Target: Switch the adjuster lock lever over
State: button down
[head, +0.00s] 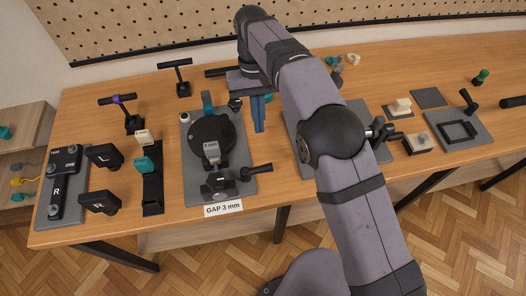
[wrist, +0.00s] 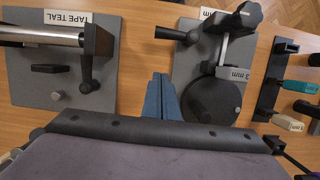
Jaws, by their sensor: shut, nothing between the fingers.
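The adjuster is a grey plate (head: 194,186) with a black round disc (head: 211,131), a small grey block (head: 211,152) and a black clamp block (head: 218,186). A black-handled lever (head: 259,169) sticks out to the right by the clamp block. I take it for the lock lever, but no label confirms this. In the wrist view the lever (wrist: 176,34) points left from the clamp block (wrist: 238,15). My gripper (head: 260,130) has blue fingers, shut and empty, pointing down right of the disc. In the wrist view the fingers (wrist: 160,78) are apart from the lever.
A "GAP 3 mm" card (head: 223,209) lies at the front table edge. Black parts and a teal-topped block (head: 145,164) stand left. Bare wood lies between the two plates.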

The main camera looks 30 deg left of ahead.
aim_at(257, 171)
jog(key=p+x, duration=0.2)
jog(key=x, duration=0.4)
jog(key=shift+s+d+f, duration=0.15)
jog(key=shift+d+f, duration=0.05)
jog(key=shift+f, duration=0.05)
jog(key=shift+s+d+f, duration=0.15)
jog(key=shift+s+f, duration=0.05)
jog(key=shift+s+d+r+p, duration=0.25)
jog(key=shift+s+d+p, duration=0.8)
jog(key=shift+s+d, duration=0.15)
